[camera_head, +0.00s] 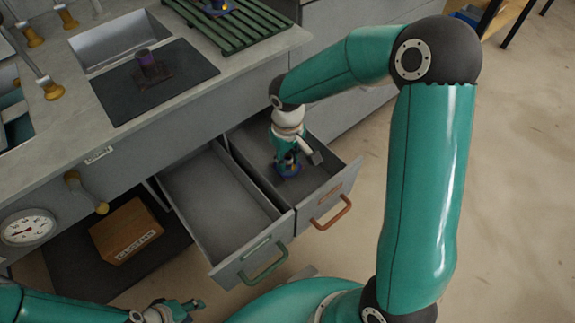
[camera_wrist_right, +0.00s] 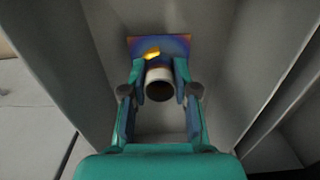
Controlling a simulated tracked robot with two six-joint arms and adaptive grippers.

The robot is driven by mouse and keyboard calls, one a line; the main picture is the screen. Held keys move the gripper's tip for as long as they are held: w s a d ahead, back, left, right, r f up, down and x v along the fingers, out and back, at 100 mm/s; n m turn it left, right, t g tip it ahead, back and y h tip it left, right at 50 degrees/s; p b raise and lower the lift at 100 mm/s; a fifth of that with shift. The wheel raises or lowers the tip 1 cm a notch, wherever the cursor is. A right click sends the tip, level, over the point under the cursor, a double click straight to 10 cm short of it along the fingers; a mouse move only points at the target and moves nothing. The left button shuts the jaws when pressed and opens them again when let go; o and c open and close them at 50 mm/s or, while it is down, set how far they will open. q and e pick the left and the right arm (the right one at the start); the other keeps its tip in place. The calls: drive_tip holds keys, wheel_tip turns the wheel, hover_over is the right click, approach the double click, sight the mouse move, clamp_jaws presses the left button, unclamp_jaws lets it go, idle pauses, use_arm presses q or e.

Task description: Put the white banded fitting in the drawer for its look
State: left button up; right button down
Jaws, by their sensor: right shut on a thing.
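The fitting (camera_wrist_right: 159,83) is a short upright tube with a whitish band and a dark open end, on a square blue-purple base with a yellow patch. My right gripper (camera_wrist_right: 160,90) is shut on its tube, one finger on each side. In the head view the fitting's blue base (camera_head: 288,169) shows inside the right-hand drawer (camera_head: 318,185), the one with the orange handle, low near its floor. I cannot tell whether it touches. The left-hand drawer (camera_head: 215,190), with a green handle, is open and empty. My left gripper (camera_head: 182,309) is at the bottom edge, apart from everything.
A dark purple fitting (camera_head: 151,66) stands on a black mat (camera_head: 195,70) on the counter. A blue-yellow fitting (camera_head: 217,7) is on a green slatted rack (camera_head: 235,27). A brown labelled box (camera_head: 126,231) sits below. A gauge (camera_head: 28,227) and knobs line the front.

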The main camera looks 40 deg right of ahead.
sight(287, 156)
drive_tip(key=shift+f, duration=1.35)
drive_tip(key=shift+f+b, duration=0.15)
drive_tip(key=shift+b, duration=0.2)
drive_tip(key=c, duration=0.9)
unclamp_jaws()
wheel_tip(287, 156, up, 12)
drive_tip(key=p, duration=0.4)
drive_tip(key=shift+r, duration=0.2)
